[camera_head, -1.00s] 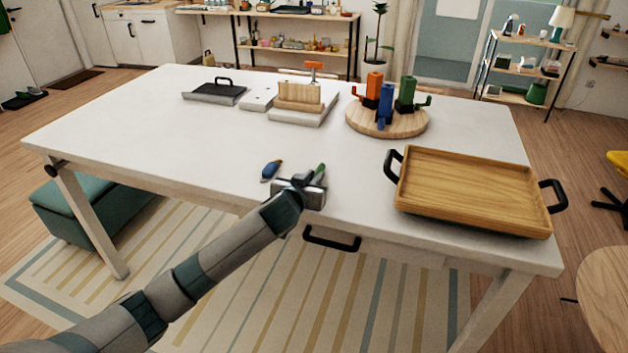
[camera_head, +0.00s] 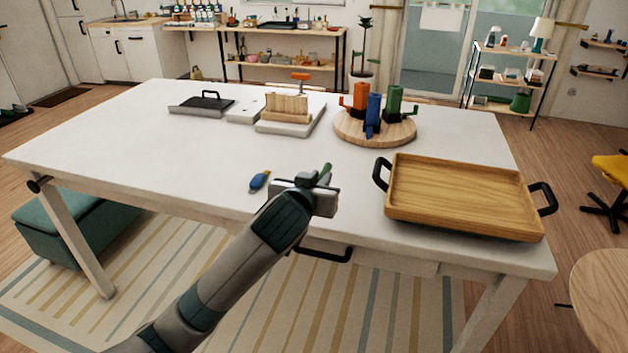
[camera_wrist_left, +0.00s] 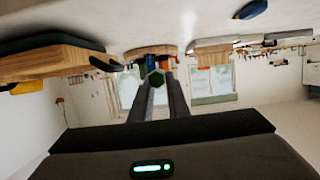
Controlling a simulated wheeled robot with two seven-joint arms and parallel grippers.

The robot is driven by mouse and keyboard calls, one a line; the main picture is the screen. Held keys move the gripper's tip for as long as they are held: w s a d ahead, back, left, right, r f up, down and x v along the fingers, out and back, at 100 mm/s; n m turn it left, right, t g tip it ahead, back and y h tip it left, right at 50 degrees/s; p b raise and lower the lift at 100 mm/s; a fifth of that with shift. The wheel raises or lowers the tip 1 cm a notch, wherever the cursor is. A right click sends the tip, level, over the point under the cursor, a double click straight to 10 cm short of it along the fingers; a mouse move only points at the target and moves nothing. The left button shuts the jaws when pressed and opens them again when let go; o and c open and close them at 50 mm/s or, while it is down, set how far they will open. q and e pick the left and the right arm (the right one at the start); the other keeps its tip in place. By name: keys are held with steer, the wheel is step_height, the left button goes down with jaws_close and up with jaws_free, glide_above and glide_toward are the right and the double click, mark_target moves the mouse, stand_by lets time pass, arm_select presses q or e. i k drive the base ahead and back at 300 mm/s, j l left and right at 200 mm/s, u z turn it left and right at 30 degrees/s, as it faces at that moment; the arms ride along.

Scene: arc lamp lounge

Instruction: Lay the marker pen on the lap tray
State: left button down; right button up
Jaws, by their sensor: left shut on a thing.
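My left gripper (camera_head: 318,180) is at the near edge of the white table, left of the lap tray. It is shut on a green marker pen (camera_head: 326,170), whose green end shows past the fingers. The rest of the pen is hidden by the gripper. The wooden lap tray (camera_head: 460,191) with black handles lies on the table's right front part and is empty. It also shows at the left of the left wrist view (camera_wrist_left: 50,64). My right gripper is not in view.
A small blue object (camera_head: 259,181) lies on the table left of my gripper. A round wooden board (camera_head: 350,128) with orange, blue and green holders stands behind. A wooden block on a pale base (camera_head: 288,112) and a dark handled tool (camera_head: 203,105) stand further back. The table's left is clear.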

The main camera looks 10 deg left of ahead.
mark_target(427, 188)
steer(key=l, duration=0.55)
steer(key=i+l, duration=0.15)
steer(key=l, duration=0.95)
steer(key=i, duration=0.05)
